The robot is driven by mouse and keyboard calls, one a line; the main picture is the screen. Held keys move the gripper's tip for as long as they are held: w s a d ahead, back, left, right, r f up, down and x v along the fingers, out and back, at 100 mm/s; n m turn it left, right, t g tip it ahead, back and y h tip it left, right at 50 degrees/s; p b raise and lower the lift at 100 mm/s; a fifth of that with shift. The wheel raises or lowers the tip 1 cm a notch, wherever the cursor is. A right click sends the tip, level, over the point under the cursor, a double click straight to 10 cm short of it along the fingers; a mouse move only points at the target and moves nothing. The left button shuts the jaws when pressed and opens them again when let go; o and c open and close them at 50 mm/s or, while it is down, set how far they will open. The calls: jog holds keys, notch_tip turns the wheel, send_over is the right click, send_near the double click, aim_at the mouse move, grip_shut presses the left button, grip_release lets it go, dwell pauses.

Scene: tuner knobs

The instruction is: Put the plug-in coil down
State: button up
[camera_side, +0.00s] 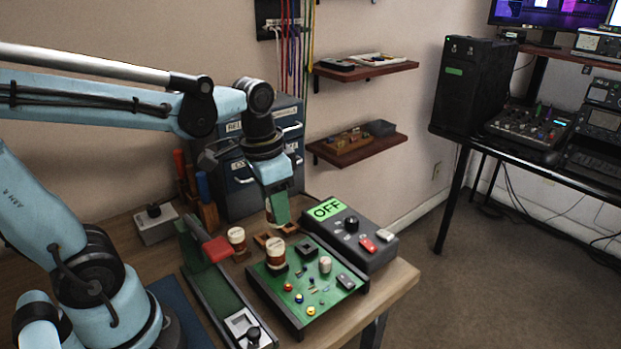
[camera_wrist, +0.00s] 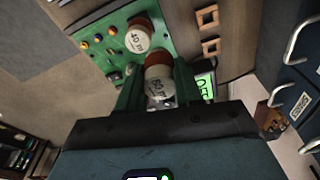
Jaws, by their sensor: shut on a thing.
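My gripper (camera_side: 279,212) is shut on a plug-in coil (camera_wrist: 160,82), a brown and cream cylinder whose label appears to read 80 m. In the side view the green fingers mostly hide this coil. They hang above the wooden rack and the back of the green circuit board (camera_side: 318,272). Another coil (camera_side: 275,254), labelled 40 m in the wrist view (camera_wrist: 139,38), stands upright on the board. A third coil (camera_side: 237,239) stands to the left. The rack's square wooden holders (camera_side: 269,240) look empty in the wrist view (camera_wrist: 208,16).
A grey box (camera_side: 351,235) with a green OFF display stands right of the board. A long green-lined tray with a red handle (camera_side: 216,249) lies to the left. Drawers (camera_side: 240,178) stand behind, with upright tools beside them. The bench's front right corner is bare.

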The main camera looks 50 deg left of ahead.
jog(key=shift+w+a+f, duration=0.35)
jog(key=shift+a+f, duration=1.1)
jog(key=shift+f, duration=0.15)
jog(key=shift+w+a+f, duration=0.3)
jog(key=shift+a+f, duration=1.2)
jog(key=shift+f, duration=0.05)
jog(key=shift+w+a+f, duration=0.35)
jog(key=shift+a+f, duration=1.1)
jog(key=shift+f, duration=0.15)
jog(key=shift+f, duration=0.6)
jog(key=o, duration=1)
jog(key=shift+r, duration=0.1)
